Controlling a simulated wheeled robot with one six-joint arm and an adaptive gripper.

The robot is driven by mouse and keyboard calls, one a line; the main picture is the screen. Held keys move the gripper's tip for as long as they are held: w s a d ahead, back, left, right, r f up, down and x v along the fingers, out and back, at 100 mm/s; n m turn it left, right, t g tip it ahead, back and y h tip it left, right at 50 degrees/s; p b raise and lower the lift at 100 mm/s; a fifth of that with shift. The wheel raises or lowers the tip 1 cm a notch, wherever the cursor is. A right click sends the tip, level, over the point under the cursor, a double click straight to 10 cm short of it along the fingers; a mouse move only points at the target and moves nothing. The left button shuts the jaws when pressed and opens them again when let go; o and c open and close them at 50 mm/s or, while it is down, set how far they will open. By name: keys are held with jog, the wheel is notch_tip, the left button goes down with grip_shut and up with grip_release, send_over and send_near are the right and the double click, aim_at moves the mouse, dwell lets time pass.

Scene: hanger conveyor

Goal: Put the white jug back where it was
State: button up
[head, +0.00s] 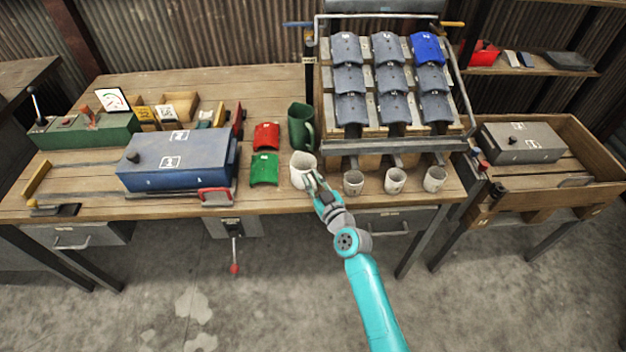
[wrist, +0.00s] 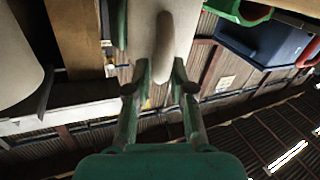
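The white jug (head: 302,168) stands upright, or nearly so, at the front edge of the workbench, just right of the green tile. My gripper (head: 314,182) reaches it from the front right. In the wrist view the jug's pale body fills the top middle (wrist: 150,22), and its handle hangs between my two fingers (wrist: 162,68). The fingers are drawn in close on both sides of the handle and look shut on it. The jug's base is partly hidden, so I cannot tell whether it touches the bench.
A green jug (head: 300,126) stands close behind. Red (head: 266,136) and green (head: 264,169) tiles and a blue box (head: 178,160) lie left. A wooden-sided table (head: 590,150) stands far right.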

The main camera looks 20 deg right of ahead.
jog(key=shift+o, duration=0.5)
jog(key=shift+r, duration=0.15)
jog(key=s, duration=1.2)
jog(key=shift+d+r, duration=0.15)
jog(key=shift+d, duration=0.3)
jog(key=s+a+f+m+g+h, duration=0.1)
jog(key=s+f, duration=0.1)
jog(key=s, duration=0.5)
jog(key=s+a+f+m+g, duration=0.1)
jog(key=s+f, duration=0.2)
jog(key=s, duration=0.3)
jog(key=s+r, duration=0.3)
jog(key=s, duration=0.6)
jog(key=s+a+r, duration=0.1)
jog(key=s+r, duration=0.3)
jog(key=s, duration=0.5)
jog(key=s+a+r+g, duration=0.1)
jog(key=s+r, duration=0.2)
jog(key=s, duration=0.6)
jog(key=shift+a+r+m, duration=0.2)
jog(key=shift+a+m, duration=0.05)
jog(key=shift+m, duration=0.15)
jog(key=shift+s, duration=0.1)
